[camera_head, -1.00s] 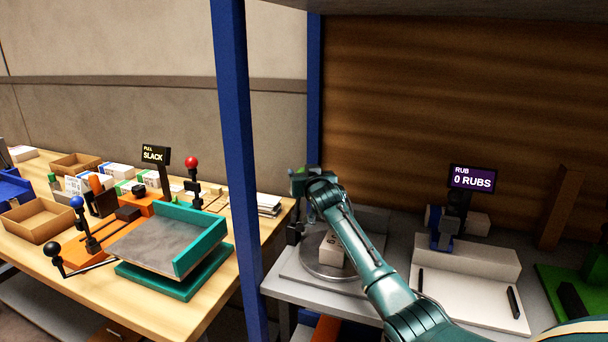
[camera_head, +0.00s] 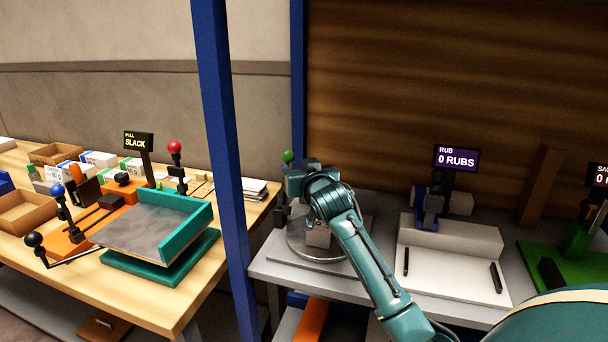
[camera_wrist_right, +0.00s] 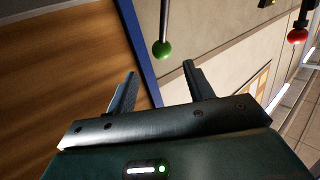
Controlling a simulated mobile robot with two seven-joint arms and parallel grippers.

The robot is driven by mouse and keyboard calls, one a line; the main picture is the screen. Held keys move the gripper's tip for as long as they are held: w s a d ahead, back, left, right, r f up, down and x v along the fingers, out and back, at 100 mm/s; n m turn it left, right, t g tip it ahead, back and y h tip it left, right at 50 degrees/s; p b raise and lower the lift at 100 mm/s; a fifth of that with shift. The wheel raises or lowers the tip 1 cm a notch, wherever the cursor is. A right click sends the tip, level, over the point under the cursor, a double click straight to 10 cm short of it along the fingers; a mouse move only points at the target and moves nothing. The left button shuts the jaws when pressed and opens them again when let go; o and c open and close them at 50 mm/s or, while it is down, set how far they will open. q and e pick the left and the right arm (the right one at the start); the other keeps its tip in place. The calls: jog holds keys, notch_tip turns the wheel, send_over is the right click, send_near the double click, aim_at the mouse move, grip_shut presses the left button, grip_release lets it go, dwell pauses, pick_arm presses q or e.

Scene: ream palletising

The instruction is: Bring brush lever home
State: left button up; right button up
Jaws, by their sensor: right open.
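A lever with a green ball knob (camera_head: 287,157) stands at the back left of the grey bench, by the blue post. No label marks it as the brush lever. My right gripper (camera_head: 285,196) is close by it, with its fingers partly hidden in the head view. In the right wrist view the gripper (camera_wrist_right: 159,70) is open and empty. The green knob (camera_wrist_right: 163,48) shows just past the fingertips, between their lines, with no clear contact. My left gripper is not in view.
A round plate (camera_head: 300,243) with a pale block (camera_head: 318,237) lies below my right arm. On the wooden table are a teal tray (camera_head: 188,233) and levers with red (camera_head: 175,147), blue (camera_head: 57,189) and black (camera_head: 33,239) knobs.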

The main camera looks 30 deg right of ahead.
jog(key=shift+v, duration=1.4)
